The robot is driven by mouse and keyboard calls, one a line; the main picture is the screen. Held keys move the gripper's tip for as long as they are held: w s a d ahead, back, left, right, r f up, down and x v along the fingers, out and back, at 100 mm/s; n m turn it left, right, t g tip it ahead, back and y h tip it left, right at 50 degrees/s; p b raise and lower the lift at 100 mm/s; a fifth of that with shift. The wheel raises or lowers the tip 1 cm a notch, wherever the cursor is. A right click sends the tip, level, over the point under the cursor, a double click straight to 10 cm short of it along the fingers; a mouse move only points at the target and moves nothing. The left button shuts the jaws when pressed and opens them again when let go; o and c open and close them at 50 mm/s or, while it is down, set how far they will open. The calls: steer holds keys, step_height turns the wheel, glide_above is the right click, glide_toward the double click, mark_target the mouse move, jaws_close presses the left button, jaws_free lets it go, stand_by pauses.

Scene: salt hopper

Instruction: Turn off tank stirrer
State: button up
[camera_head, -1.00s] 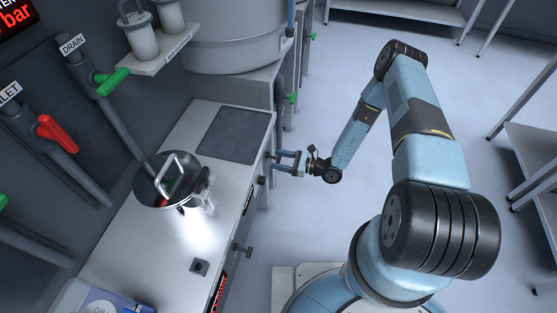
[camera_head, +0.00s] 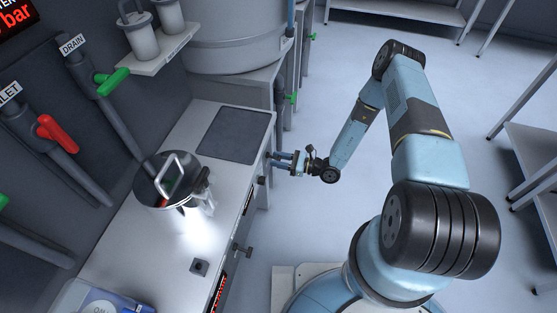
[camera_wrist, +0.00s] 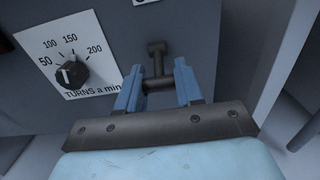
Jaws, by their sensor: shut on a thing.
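My gripper (camera_head: 281,158) reaches in from the right to the front face of the counter. In the wrist view its two blue fingers (camera_wrist: 158,77) are shut on a dark T-shaped handle (camera_wrist: 157,52), one finger on each side of its crossbar. Left of the handle is a black dial (camera_wrist: 72,75) on a white plate marked 50 to 200 and "TURNS a min"; its white pointer mark is on the left side.
Another handle (camera_head: 243,251) sticks out of the counter front nearer to me. Wall pipes carry a red valve lever (camera_head: 56,133) and a green one (camera_head: 112,81) by the "DRAIN" label. A dark square panel (camera_head: 236,133) lies on the counter. Open floor (camera_head: 300,215) lies to the right.

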steer(key=shift+w+f+t+y, duration=0.15)
steer(key=shift+f+t+y, duration=0.25)
steer(key=shift+y, duration=0.3)
steer(key=shift+a+r, duration=0.1)
steer(key=o, duration=1)
steer(key=shift+o, duration=0.2)
steer(key=v, duration=1.4)
steer(key=shift+w, duration=0.1)
